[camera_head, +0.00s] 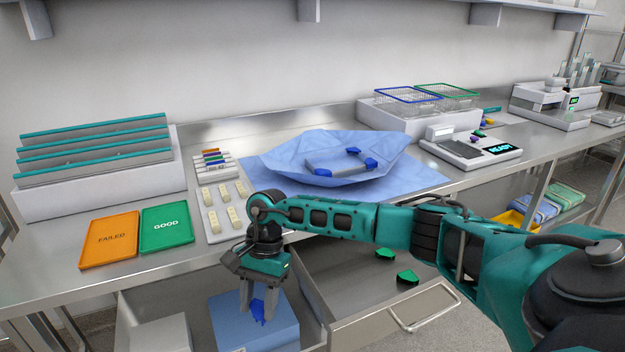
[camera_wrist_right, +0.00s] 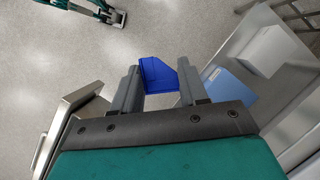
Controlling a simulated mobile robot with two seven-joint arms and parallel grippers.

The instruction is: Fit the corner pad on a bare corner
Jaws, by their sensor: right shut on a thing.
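My right gripper (camera_head: 260,305) points down above the open drawer and is shut on a blue corner pad (camera_head: 258,311). In the right wrist view the pad (camera_wrist_right: 159,76) sits between the two fingers. A pale tray-like piece (camera_head: 335,166) lies on blue wrap on the bench. Blue pads show on its front left corner (camera_head: 322,172), right corner (camera_head: 372,162) and back corner (camera_head: 353,151). Its back left corner, at the left end, shows no pad. A teal arm end with dark fingers, seemingly my left gripper (camera_wrist_right: 108,14), shows small at the right wrist view's top edge.
Below the right gripper stands a blue box (camera_head: 228,325) in the drawer. Green pads (camera_head: 407,277) lie in the drawer section to the right. Blue wrap (camera_head: 265,178) rises in folds around the tray-like piece. Orange (camera_head: 109,239) and green (camera_head: 166,229) trays lie at left.

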